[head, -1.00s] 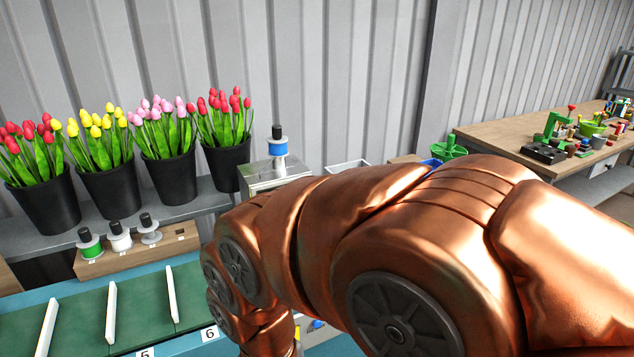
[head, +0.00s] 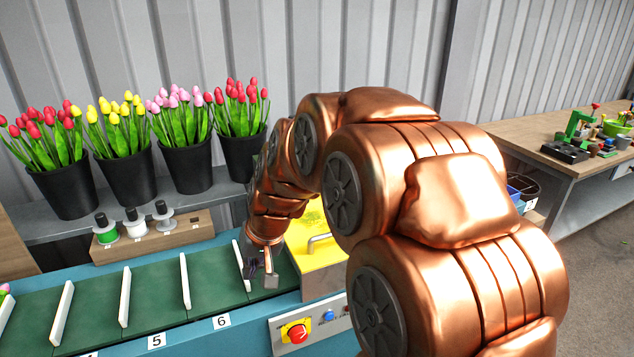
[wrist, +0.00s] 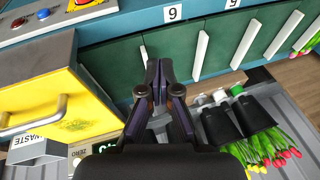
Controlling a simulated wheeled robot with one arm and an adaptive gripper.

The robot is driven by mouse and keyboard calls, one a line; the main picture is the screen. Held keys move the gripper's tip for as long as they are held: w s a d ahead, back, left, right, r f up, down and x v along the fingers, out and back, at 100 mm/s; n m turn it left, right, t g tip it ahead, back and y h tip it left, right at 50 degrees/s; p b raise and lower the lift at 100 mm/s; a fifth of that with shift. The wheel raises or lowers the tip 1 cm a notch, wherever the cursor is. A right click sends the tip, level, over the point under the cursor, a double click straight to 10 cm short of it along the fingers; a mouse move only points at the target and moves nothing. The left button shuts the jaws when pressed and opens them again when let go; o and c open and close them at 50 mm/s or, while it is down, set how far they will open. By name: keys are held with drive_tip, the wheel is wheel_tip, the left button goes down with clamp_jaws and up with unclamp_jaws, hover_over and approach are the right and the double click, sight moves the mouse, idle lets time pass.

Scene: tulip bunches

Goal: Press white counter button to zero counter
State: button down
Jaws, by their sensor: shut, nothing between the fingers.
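A counter box (wrist: 95,150) with a "ZERO" label and a partly visible green-lit display shows at the lower left of the wrist view, partly behind my gripper's body. I cannot make out its white button clearly. In the head view my arm hides the counter. My gripper (wrist: 158,68) is shut and empty, pointing at the green belt in the wrist view, with the counter off to its lower left. In the head view my gripper (head: 262,277) hangs over the belt beside the yellow box.
The yellow box (head: 318,265) with a handle stands right of my gripper. A panel with a red button (head: 298,333) and blue button (head: 328,315) is in front. The green belt (head: 150,300) has white dividers. Ribbon spools (head: 134,223) and black tulip pots (head: 185,168) stand behind.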

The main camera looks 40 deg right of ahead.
drive_tip(key=w+d+m+t, duration=0.1)
drive_tip(key=w+d, duration=0.2)
drive_tip(key=d, duration=0.3)
drive_tip(key=w+d+m+t+h, duration=0.1)
drive_tip(key=w+d, duration=0.1)
drive_tip(key=d, duration=0.3)
drive_tip(key=w+d+m+t+h+b, duration=0.1)
drive_tip(key=w+d+m, duration=0.1)
drive_tip(key=d, duration=0.4)
drive_tip(key=shift+w+d+f, duration=0.2)
drive_tip(key=shift+w, duration=0.2)
drive_tip(key=shift+w+d+f, duration=0.15)
drive_tip(key=shift+w+f, duration=0.05)
drive_tip(key=shift+w, duration=0.2)
drive_tip(key=d+m+h, duration=0.1)
drive_tip(key=d, duration=0.4)
drive_tip(key=d+m+h, duration=0.1)
drive_tip(key=d, duration=0.4)
drive_tip(key=d+m+t+h, duration=0.1)
drive_tip(key=d, duration=0.4)
drive_tip(key=shift+d+f+m+b, duration=0.3)
drive_tip(key=shift+d+f, duration=0.05)
drive_tip(key=shift+w, duration=0.1)
